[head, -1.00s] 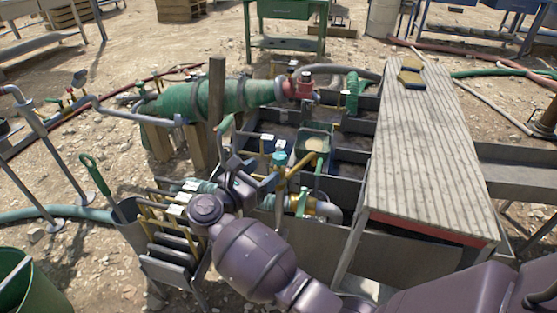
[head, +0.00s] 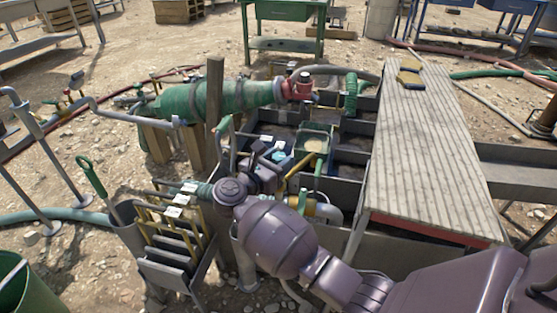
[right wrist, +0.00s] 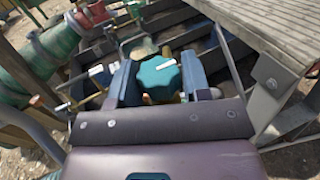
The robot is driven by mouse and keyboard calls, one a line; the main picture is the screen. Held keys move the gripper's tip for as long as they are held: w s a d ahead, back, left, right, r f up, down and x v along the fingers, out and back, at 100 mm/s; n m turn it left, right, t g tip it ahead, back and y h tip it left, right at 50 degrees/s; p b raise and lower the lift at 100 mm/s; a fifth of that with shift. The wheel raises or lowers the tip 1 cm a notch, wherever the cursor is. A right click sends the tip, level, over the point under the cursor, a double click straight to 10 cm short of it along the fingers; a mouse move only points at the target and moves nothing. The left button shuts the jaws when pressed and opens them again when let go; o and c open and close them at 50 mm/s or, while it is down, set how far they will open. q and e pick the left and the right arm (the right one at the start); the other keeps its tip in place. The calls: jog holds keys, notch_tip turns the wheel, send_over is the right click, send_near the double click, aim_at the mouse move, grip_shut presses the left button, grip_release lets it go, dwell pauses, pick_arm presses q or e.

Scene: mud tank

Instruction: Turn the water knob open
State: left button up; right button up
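The water knob (right wrist: 157,75) is a teal, lobed knob. In the right wrist view it sits between the two blue-grey fingers of my right gripper (right wrist: 158,82). One finger is on each side of it, and I cannot tell whether either touches. The right gripper looks open around the knob. In the head view the right gripper (head: 270,153) is over the tank's near part, and only a little of the teal knob (head: 279,156) shows beside its fingers. My left gripper is not in view.
A green cylinder (head: 215,99) lies behind the gripper. Yellow-handled screens (head: 175,213) stand in a rack at left. A ribbed board (head: 423,150) covers the tank's right side. A small bin (head: 315,140) sits just beyond the knob. Grey walls surround it.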

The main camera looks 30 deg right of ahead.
jog(key=c, duration=0.5)
jog(key=shift+o, duration=0.2)
